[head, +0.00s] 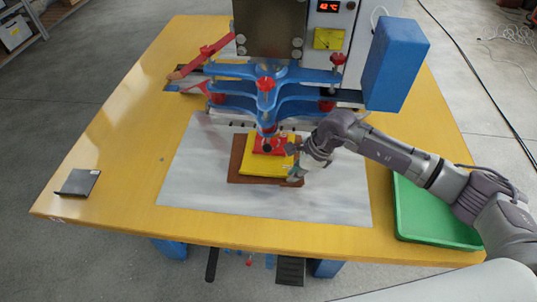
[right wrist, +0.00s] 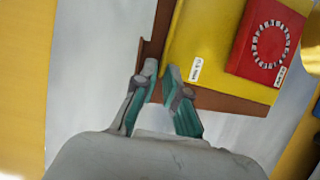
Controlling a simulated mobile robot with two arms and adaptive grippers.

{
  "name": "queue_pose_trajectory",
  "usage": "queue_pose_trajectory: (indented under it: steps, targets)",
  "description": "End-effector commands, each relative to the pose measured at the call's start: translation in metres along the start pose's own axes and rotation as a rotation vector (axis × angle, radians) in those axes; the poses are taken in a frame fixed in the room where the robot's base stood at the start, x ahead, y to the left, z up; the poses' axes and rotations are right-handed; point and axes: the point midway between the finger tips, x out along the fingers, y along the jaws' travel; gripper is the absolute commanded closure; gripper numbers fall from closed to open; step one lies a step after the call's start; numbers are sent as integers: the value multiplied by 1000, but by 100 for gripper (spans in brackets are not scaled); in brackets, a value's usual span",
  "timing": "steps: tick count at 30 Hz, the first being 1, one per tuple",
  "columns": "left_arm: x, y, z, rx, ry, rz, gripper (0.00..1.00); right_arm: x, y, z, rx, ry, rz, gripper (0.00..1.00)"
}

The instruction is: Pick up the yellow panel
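The yellow panel (head: 252,166) lies flat on a brown board (head: 237,155) on the press's grey sheet, with a red square piece (head: 268,146) on top of it. In the right wrist view the panel (right wrist: 205,35) carries a small white label, and the red piece (right wrist: 268,40) shows a ring of white marks. My right gripper (head: 294,170) is at the panel's right side in the head view. In the right wrist view its fingertips (right wrist: 160,72) are a little apart at the panel's corner, with brown board showing between them; contact cannot be told. My left gripper is not in view.
A blue press (head: 280,92) with red knobs stands over the back of the panel. A green tray (head: 425,215) is at the table's right. A small black plate (head: 77,182) lies at the left.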

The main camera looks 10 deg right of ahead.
Motion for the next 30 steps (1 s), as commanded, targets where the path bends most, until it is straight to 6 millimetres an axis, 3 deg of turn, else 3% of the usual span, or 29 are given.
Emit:
queue_pose_trajectory:
  steps: [5,7,22,30]
  targets:
    - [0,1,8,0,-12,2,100,0,0,0,0,0,0,89]
    - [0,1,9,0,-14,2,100,0,0,0,0,0,0,100]
    - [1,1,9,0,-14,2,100,-3,0,1,-1,-1,-1,100]
    - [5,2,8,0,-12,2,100,-21,-1,8,-1,-1,-2,100]
